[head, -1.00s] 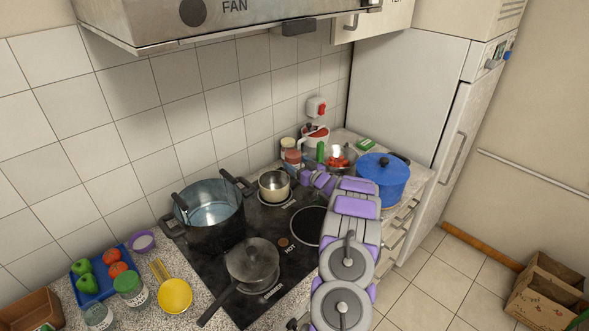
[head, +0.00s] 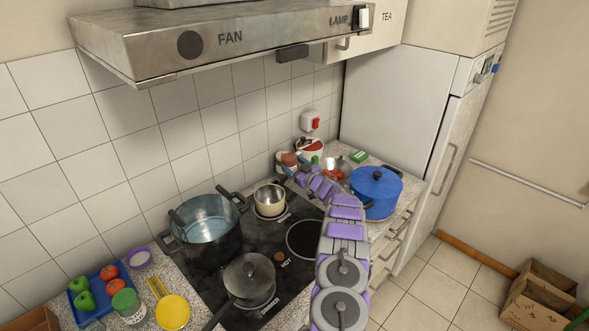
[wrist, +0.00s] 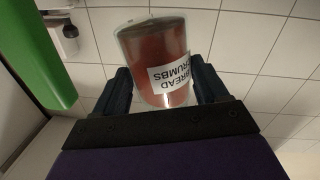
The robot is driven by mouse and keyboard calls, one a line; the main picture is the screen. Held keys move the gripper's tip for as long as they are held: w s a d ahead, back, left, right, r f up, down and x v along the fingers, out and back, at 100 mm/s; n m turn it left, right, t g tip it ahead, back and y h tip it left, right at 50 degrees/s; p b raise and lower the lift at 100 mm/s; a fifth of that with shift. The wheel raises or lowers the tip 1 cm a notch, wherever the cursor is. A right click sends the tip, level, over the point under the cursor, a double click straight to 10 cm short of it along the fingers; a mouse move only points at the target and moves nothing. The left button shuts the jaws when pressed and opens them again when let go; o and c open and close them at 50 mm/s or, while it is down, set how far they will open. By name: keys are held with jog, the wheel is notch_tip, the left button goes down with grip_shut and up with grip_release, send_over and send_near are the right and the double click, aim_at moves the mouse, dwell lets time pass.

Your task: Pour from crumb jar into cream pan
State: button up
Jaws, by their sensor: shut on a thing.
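The crumb jar (wrist: 158,60), clear with reddish-brown contents and a white BREAD CRUMBS label upside down in the picture, is between the two fingers of my gripper (wrist: 163,88) in the wrist view. My gripper is shut on it. In the head view, my gripper (head: 291,170) is at the back of the counter, just right of the hob, and the jar (head: 288,160) shows small there. The cream pan (head: 269,203) is a small pale pan on the back of the hob, left of my gripper. Its inside looks empty, but is too small to be sure.
A large dark pot (head: 208,232) stands left of the cream pan, and a lidded pan (head: 249,280) in front. A blue pot (head: 377,190) stands close right of my arm. The range hood (head: 200,50) hangs above. A green object (wrist: 35,50) fills the wrist view's left edge.

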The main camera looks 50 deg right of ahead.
jog(key=n+b, duration=0.1)
jog(key=f+n+b, duration=0.2)
jog(key=shift+a+f, duration=0.25)
jog(key=n+b, duration=0.1)
jog(key=b, duration=0.1)
jog(key=f+n+b, duration=0.1)
jog(key=n+b, duration=0.1)
jog(key=shift+w+a+f+n+b, duration=0.1)
jog(key=shift+a+f+n+b, duration=0.2)
jog(key=shift+a, duration=0.05)
jog(key=shift+r, duration=0.25)
jog(key=shift+w+a+f+n+b, duration=0.1)
jog(key=shift+n+b, duration=0.45)
jog(key=shift+n, duration=0.15)
dwell(0.7)
jog(key=shift+n+b, duration=0.7)
jog(key=shift+b, duration=0.05)
dwell(0.7)
jog(key=shift+r+n+b, duration=0.2)
jog(key=shift+n+b, duration=0.75)
jog(key=shift+b, duration=0.35)
jog(key=shift+r+n+b, duration=0.2)
jog(key=shift+n+b, duration=0.75)
jog(key=shift+b, duration=0.3)
dwell(1.0)
